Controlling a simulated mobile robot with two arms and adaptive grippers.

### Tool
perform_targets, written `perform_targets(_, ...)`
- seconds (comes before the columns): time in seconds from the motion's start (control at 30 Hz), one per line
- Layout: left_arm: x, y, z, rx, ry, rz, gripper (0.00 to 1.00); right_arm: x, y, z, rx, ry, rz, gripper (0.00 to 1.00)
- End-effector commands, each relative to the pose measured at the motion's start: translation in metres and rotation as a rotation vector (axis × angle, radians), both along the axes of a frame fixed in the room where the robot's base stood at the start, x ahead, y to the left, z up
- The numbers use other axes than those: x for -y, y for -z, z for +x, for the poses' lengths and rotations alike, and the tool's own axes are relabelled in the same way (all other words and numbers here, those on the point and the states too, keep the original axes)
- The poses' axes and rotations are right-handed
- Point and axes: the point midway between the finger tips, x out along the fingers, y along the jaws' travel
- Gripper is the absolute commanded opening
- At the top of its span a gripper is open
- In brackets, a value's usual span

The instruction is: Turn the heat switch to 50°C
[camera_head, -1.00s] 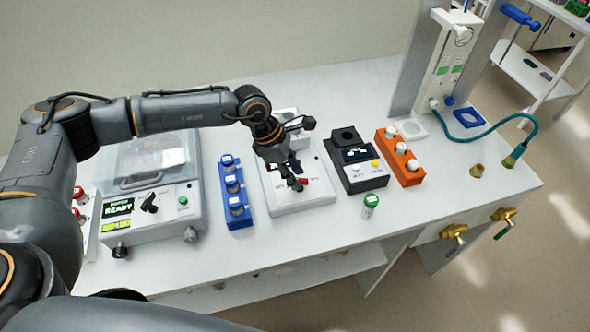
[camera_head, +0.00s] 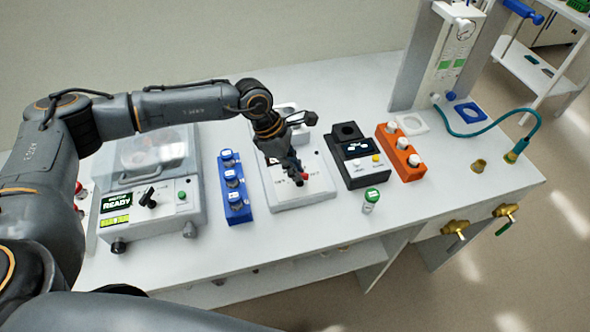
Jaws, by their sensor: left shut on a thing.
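A white device (camera_head: 311,195) stands mid-table, with a small red part (camera_head: 305,176) on its sloping top that I take for the heat switch. My left gripper (camera_head: 298,174) reaches down over this device, its fingers pointing at the top. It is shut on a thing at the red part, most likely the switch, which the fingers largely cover. The markings around it are too small to read, so I cannot tell the set temperature. My right gripper is not in view.
Left stand a blue vial rack (camera_head: 233,187) and a lidded machine (camera_head: 182,208) with a "READY" display. Right stand a black device (camera_head: 369,171), an orange rack (camera_head: 391,148) and a green-capped vial (camera_head: 370,199). Gas taps (camera_head: 456,228) sit at the front right edge.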

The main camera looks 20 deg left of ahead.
Motion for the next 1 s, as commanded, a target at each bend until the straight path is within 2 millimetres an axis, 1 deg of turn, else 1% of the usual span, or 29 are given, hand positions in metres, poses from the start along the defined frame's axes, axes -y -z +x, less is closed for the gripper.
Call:
perform_targets(0.03,0.0,0.004,0.002,0.003,0.023,-0.002,0.0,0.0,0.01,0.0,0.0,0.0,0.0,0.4)
perform_targets(0.27,0.001,0.007,0.004,0.003,0.19,-0.003,0.0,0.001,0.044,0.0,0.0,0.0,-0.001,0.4)
perform_targets(0.4,0.001,0.007,0.006,0.005,0.311,-0.003,0.0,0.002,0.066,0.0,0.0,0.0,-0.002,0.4)
perform_targets(0.6,0.002,0.005,0.007,0.005,0.475,-0.003,0.0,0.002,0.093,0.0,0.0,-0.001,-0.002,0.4)
perform_targets(0.8,0.003,0.003,0.008,0.005,0.604,-0.003,0.0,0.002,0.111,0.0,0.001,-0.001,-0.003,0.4)
perform_targets(1.0,0.003,0.001,0.009,0.005,0.685,-0.002,0.0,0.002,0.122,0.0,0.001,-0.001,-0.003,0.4)
